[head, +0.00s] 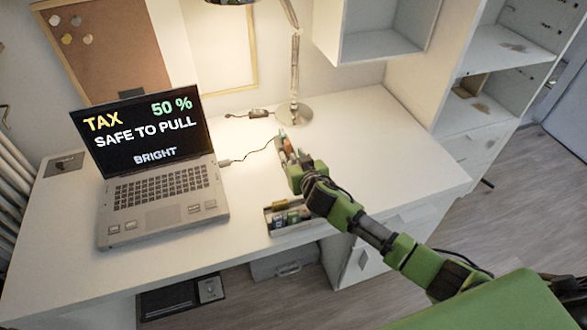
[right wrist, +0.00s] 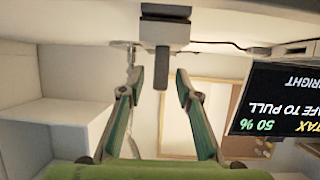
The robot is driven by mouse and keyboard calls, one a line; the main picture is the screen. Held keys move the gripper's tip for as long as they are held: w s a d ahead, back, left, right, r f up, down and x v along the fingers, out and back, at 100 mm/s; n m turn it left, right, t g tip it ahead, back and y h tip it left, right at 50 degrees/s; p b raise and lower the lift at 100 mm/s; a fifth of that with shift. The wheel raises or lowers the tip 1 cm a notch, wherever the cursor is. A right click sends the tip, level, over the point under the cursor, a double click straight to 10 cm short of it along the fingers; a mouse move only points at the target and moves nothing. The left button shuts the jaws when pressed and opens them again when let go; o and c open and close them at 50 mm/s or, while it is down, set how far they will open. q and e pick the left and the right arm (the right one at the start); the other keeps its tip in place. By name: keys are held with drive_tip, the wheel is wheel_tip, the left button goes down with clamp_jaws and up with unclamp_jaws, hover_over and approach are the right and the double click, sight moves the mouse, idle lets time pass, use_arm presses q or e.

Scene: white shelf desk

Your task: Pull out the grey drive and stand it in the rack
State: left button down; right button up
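My right gripper (head: 286,150) is over the desk, right of the laptop; its hand hides much of what lies beneath. In the right wrist view, which is upside down, its green fingers (right wrist: 160,76) are open. A narrow grey piece (right wrist: 161,68), which looks like the grey drive, stands between the fingertips with a gap on both sides. It rises from a grey block (right wrist: 165,36) with a dark part at the desk side. I cannot tell which thing is the rack. A tray (head: 268,214) with several small coloured items lies by the front edge. My left gripper is not in view.
The laptop (head: 156,185) shows "TAX 50 %, SAFE TO PULL, BRIGHT". A cable (head: 250,154) runs from its side towards my right gripper. A lamp (head: 294,113) stands at the back. The desk's right part (head: 390,150) is clear.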

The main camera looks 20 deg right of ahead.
clamp_jaws()
drive_tip(key=shift+r, duration=0.55)
drive_tip(key=s+a+r+p, duration=0.3)
drive_tip(key=s+r+p, duration=0.1)
drive_tip(key=s+r, duration=0.9)
drive_tip(key=shift+s+r+p, duration=0.3)
drive_tip(key=shift+r, duration=1.65)
